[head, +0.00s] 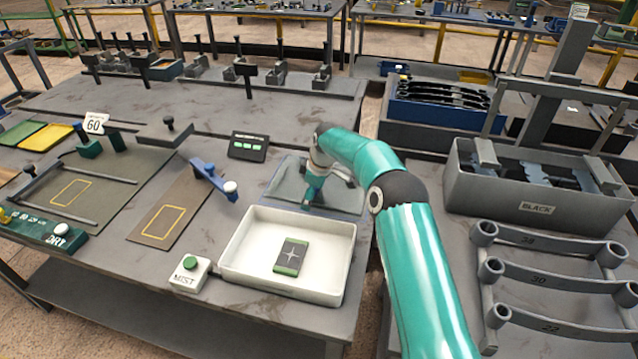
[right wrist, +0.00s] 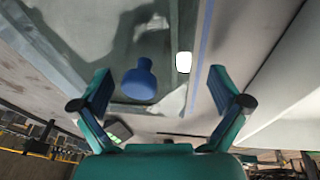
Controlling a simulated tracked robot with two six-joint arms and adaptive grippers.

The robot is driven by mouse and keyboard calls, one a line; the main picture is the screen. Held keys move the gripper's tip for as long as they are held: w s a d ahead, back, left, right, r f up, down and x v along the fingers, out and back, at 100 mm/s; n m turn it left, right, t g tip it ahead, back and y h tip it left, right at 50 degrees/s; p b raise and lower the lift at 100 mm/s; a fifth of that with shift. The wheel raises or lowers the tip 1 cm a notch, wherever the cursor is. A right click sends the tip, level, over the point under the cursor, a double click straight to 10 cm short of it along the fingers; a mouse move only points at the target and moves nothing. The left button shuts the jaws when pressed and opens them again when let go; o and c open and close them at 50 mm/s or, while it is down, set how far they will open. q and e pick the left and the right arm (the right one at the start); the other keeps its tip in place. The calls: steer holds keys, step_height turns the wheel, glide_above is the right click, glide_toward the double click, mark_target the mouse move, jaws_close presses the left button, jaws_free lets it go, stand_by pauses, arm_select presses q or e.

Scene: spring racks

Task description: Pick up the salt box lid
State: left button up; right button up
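A clear, glass-like panel with a grey frame (head: 345,197) lies at the back right of the near bench; I take it for the salt box lid. In the right wrist view a blue knob (right wrist: 140,82) stands on the see-through lid (right wrist: 70,25). My right gripper (head: 313,188) is low over this panel in the head view, and my arm hides part of it. In the right wrist view my right gripper (right wrist: 160,80) has its fingers spread wide. The knob shows between them, nearer the left finger, with gaps on both sides. My left gripper is not in view.
A white tray (head: 235,266) holding a dark green-edged packet (head: 291,256) stands in front of the panel. A black display block (head: 248,147) and a blue lever (head: 212,178) are to its left. A grey BLACK bin (head: 535,209) and spring racks (head: 560,275) stand right.

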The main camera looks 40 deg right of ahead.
steer(key=c, duration=1.6)
steer(key=shift+w+r, duration=0.1)
steer(key=shift+r, duration=0.1)
